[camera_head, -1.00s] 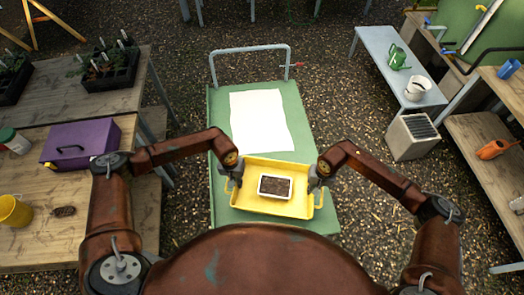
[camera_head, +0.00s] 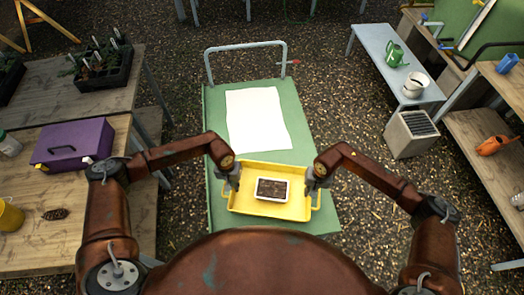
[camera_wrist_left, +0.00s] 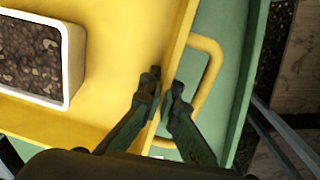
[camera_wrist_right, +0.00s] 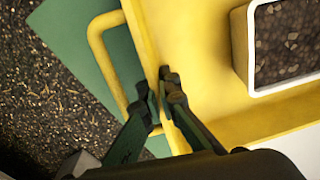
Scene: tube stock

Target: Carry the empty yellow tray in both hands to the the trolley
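The yellow tray (camera_head: 240,202) is over the near end of the green trolley (camera_head: 217,217); I cannot tell whether it touches the deck. The tray is not empty: a white box of dark, pebbly soil (camera_head: 272,189) sits in it. My left gripper (camera_wrist_left: 163,86) has its fingers on either side of the tray's side wall, beside the looped handle, and looks shut on it. My right gripper (camera_wrist_right: 160,86) grips the opposite wall the same way, beside the other handle. Both grippers also show at the tray's sides in the head view.
A white sheet (camera_head: 258,120) lies on the trolley beyond the tray, below its grey push bar (camera_head: 246,46). A wooden bench with a purple box (camera_head: 72,146) stands left. A pale blue bench (camera_head: 376,48) and a grey bin (camera_head: 411,135) stand right. Gravel floor is clear between.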

